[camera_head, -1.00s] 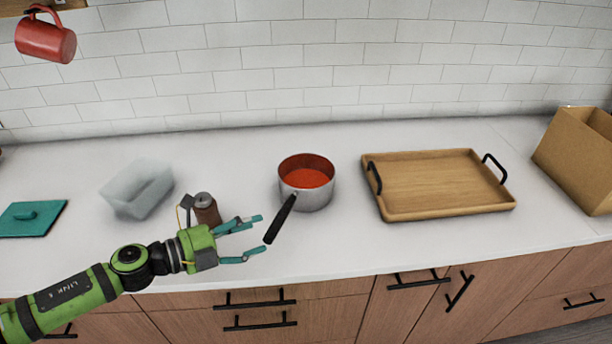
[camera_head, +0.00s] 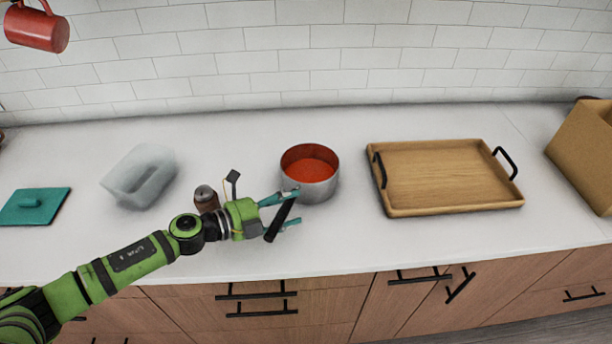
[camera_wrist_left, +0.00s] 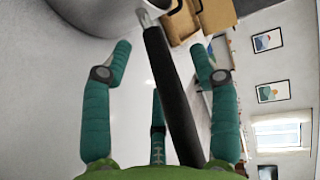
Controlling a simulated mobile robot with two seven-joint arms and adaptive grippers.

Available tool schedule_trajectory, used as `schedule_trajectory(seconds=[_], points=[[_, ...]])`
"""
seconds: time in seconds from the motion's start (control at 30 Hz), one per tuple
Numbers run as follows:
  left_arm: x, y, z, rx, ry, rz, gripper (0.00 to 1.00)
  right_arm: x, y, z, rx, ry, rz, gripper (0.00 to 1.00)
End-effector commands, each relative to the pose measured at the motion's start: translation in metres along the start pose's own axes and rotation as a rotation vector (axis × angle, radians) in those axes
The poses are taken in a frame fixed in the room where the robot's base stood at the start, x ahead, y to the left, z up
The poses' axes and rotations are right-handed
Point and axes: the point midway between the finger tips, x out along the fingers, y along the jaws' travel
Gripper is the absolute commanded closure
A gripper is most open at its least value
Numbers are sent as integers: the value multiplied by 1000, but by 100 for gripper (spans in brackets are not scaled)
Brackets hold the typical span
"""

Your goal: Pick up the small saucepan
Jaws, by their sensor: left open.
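The small saucepan (camera_head: 318,189) is a silver pot with a red inside, upright on the white counter. Its black handle (camera_head: 272,233) points toward the front left. My left gripper (camera_head: 295,206) is open, with its teal fingers on either side of the handle. In the left wrist view, the handle (camera_wrist_left: 173,95) runs between the open fingers of the gripper (camera_wrist_left: 163,50), closer to the right finger. The pot body (camera_wrist_left: 92,16) shows at the top left there. My right gripper is not in view.
A wooden tray (camera_head: 455,208) with black handles lies to the right of the saucepan. A brown jar (camera_head: 206,198) stands behind my left wrist, with a clear container (camera_head: 140,180) and teal lid (camera_head: 33,207) farther left. A cardboard box (camera_head: 585,150) stands far right.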

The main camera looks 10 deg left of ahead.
Motion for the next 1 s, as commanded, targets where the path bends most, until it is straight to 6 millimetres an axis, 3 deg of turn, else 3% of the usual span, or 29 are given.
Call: schedule_trajectory(seconds=[0.1,0.27,0.4,0.43,1.0], points=[[4,1,0,1,0,2,40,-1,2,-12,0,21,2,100],[3,1,0,1,1,1,40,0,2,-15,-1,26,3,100],[3,1,0,0,1,1,96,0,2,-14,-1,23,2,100],[3,1,0,0,0,1,100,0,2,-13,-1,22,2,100],[2,-8,1,6,0,-5,100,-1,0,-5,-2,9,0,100]])
